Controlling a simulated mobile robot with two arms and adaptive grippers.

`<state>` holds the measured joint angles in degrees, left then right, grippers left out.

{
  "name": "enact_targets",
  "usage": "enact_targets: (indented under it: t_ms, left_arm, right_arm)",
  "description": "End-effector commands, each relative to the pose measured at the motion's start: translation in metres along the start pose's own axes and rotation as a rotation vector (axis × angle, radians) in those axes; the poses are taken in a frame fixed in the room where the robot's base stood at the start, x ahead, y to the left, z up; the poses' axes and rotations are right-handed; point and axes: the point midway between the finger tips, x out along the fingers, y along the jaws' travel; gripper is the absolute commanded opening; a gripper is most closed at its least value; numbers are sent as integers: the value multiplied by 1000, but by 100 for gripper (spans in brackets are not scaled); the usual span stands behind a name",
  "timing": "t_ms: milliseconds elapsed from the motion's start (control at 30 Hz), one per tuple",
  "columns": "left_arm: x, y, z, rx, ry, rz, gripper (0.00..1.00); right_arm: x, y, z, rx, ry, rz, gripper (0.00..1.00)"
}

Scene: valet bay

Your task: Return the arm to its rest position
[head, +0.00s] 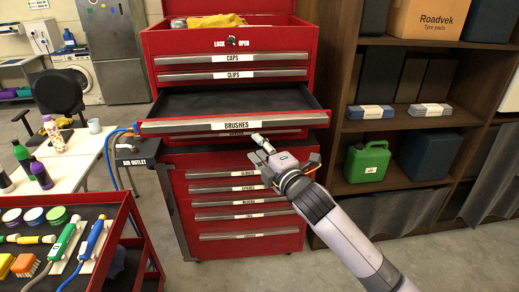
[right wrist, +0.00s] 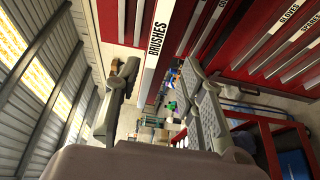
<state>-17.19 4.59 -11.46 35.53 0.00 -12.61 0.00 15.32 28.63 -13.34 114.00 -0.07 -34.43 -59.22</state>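My right arm (head: 345,232) reaches in from the lower right of the head view. My right gripper (head: 260,147) is just below and in front of the pulled-out drawer labelled BRUSHES (head: 180,126). In the right wrist view its two fingers (right wrist: 160,70) stand apart with nothing held between them. The BRUSHES label strip (right wrist: 157,45) shows beyond the fingers there; whether the gripper touches the drawer cannot be told. The drawer's visible dark floor is bare. My left gripper is in neither view.
The red tool cabinet (head: 245,222) stands behind the gripper. A dark shelf unit (head: 398,122) with a green can (head: 367,162) is on the right. A red cart (head: 122,225) with brushes and tins is at lower left. Concrete floor (head: 225,275) is open in front.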

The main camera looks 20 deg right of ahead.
Motion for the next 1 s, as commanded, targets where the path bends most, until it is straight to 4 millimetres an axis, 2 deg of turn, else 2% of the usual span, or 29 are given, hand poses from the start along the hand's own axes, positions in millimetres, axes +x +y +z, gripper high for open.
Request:
enact_targets:
  t_ms: [367,467,500,567,667,700,767,800,867,900,967,1000]
  left_arm:
    - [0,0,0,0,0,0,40]
    - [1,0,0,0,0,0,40]
    - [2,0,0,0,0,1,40]
    - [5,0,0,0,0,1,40]
    - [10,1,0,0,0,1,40]
    - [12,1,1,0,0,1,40]
    - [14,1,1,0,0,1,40]
    - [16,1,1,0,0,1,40]
    - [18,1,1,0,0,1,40]
    - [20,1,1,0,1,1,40]
    - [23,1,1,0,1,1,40]
    - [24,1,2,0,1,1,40]
  right_arm:
    - [0,0,0,1,0,0,37]
    - [2,-13,2,19,-6,-19,37]
    - [4,-26,4,37,-11,-37,37]
    - [7,-54,9,80,-25,-78,37]
    - [8,-120,19,181,-62,-173,37]
    - [6,-151,23,227,-82,-216,37]
    - [1,-198,28,298,-113,-279,37]
    - [-5,-228,31,343,-135,-320,37]
    - [-16,-273,33,408,-170,-381,37]
    - [-25,-302,35,450,-194,-419,37]
    - [-41,-346,36,513,-233,-478,37]
    - [-54,-374,36,553,-260,-515,37]
